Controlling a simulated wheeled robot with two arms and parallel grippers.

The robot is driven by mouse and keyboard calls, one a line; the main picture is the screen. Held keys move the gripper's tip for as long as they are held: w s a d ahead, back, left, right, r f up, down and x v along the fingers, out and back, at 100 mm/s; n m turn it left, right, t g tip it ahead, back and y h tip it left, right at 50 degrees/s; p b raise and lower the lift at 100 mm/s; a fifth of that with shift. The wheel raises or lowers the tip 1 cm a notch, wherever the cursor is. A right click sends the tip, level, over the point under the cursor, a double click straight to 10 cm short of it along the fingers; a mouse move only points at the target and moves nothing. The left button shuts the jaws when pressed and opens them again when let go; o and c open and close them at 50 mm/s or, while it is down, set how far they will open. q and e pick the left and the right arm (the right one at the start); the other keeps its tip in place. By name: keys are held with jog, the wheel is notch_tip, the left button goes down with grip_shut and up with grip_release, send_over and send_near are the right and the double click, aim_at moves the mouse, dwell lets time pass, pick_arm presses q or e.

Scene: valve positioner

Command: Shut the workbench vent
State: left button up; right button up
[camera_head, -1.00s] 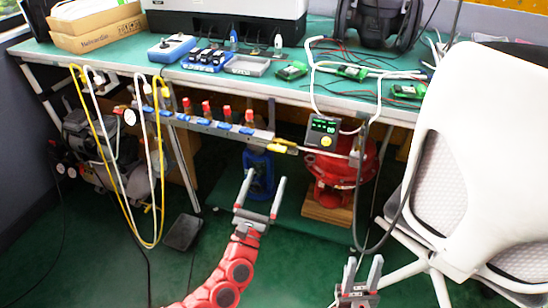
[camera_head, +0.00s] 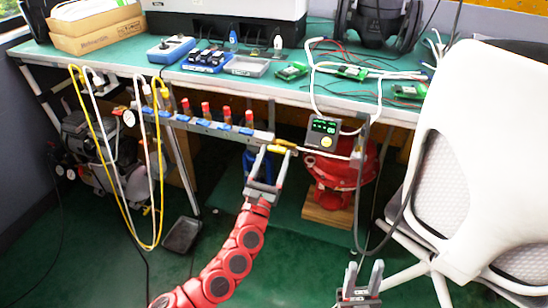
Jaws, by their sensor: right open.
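The grey manifold (camera_head: 205,126) runs along the workbench's front, with blue handles and several red-topped fittings. At its right end is a small valve with a yellow lever (camera_head: 284,143), lying about level along the manifold; I take it as the vent, though no label is readable. My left gripper (camera_head: 272,152) is open and points up at this valve. Its fingers stand apart, with the tips just at or below the lever. I cannot tell whether they touch it. My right gripper (camera_head: 364,268) is open and empty, low in front of the chair.
The green workbench (camera_head: 240,84) overhangs the manifold. A red valve body with a display box (camera_head: 323,133) stands right of the lever. Yellow and white hoses (camera_head: 126,222) hang at left. A white chair (camera_head: 455,170) blocks the right side.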

pick_arm(q)
jog(key=c, duration=0.9)
jog(key=shift+n, duration=0.5)
jog(key=n+y, duration=0.2)
jog(key=n, duration=0.3)
jog(key=n+g+y+p, duration=0.1)
jog(key=n+y, duration=0.2)
jog(key=n, duration=0.2)
jog(key=n+y+p, duration=0.1)
jog(key=n+y, duration=0.1)
jog(key=n, duration=0.3)
jog(key=shift+s+d+r+n+y, duration=0.15)
jog(key=shift+d+r+n+y, duration=0.15)
jog(key=shift+d+r+n, duration=0.1)
jog(key=n+g+p, duration=0.1)
jog(key=n, duration=0.1)
jog(key=n+g+p, duration=0.1)
jog(key=n, duration=0.2)
jog(key=shift+n+y, duration=0.3)
jog(key=shift+g+p, duration=0.3)
